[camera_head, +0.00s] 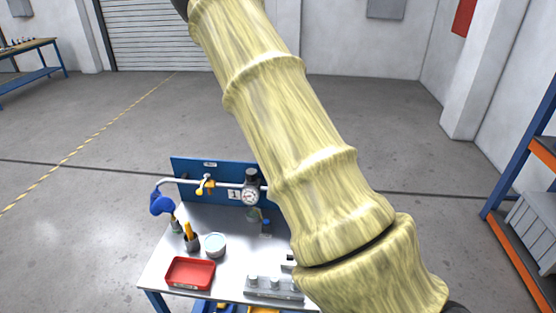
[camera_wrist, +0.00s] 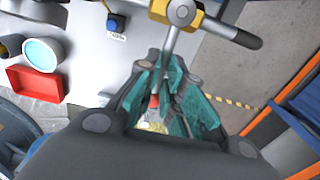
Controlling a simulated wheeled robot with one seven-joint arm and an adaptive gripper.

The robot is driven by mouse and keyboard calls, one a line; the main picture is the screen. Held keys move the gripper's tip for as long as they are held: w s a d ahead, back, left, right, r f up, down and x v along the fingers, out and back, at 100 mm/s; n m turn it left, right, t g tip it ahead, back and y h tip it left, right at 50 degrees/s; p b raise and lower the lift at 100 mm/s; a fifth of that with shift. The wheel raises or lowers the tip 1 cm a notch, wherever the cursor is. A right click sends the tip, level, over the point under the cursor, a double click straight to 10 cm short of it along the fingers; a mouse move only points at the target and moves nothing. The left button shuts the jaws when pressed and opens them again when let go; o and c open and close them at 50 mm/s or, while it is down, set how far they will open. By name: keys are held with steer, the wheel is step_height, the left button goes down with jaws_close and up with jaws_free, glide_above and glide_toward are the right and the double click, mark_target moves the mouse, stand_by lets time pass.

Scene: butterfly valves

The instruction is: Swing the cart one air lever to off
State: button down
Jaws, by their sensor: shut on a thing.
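A valve with a yellow body (camera_wrist: 160,8) and a round grey hub shows at the top of the wrist view. Its grey lever (camera_wrist: 171,40) runs down from the hub into the jaws. My gripper (camera_wrist: 163,85), with teal-lined fingers, is shut on this lever. In the head view my arm hides the gripper and the held valve. The cart's blue back panel (camera_head: 222,168) carries a pipe with a yellow fitting (camera_head: 205,185), a round gauge (camera_head: 250,196) and a label reading 1 (camera_head: 233,195).
The cart top (camera_head: 220,218) holds a red tray (camera_head: 190,273), a pale blue-topped cup (camera_head: 215,245), a holder with yellow tools (camera_head: 190,238) and a grey block (camera_head: 272,288). An orange-and-blue rack (camera_head: 520,180) is at right.

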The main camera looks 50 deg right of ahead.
steer(key=shift+w+d+r, duration=0.15)
steer(key=shift+w+r, duration=0.05)
stand_by(0.3)
steer(key=c, duration=1.6)
jaws_free()
steer(key=shift+o, duration=0.3)
steer(key=shift+s+f, duration=0.1)
steer(key=shift+s, duration=0.05)
step_height(320, 180, up, 12)
